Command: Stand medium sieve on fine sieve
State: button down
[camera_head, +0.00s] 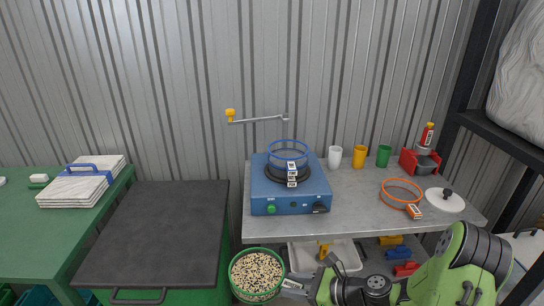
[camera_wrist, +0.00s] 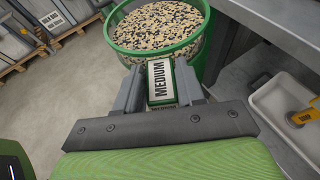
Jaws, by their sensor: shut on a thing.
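The medium sieve (camera_head: 233,283) is a round green-rimmed sieve holding a layer of mixed pale and dark grains. It also shows in the wrist view (camera_wrist: 160,49), where its tab reads MEDIUM. My gripper (camera_wrist: 160,84) is shut on this tab. In the head view my gripper (camera_head: 306,287) is low in front of the bench, with the sieve to its left. A blue-rimmed sieve (camera_head: 288,142) sits on a dark round base on the blue machine (camera_head: 260,190); it may be the fine sieve, but its label is too small to read.
An orange-rimmed sieve (camera_head: 401,181) and a white lid (camera_head: 444,200) lie at the right of the grey bench (camera_head: 350,215). White, yellow and green cups (camera_head: 359,157) stand behind. A crank arm (camera_head: 258,119) hangs above the machine. A black-topped stand (camera_head: 155,235) is at left.

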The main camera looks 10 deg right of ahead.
aim_at(294, 151)
jog(key=i+l+u, duration=0.1)
jog(key=l+u, duration=1.4)
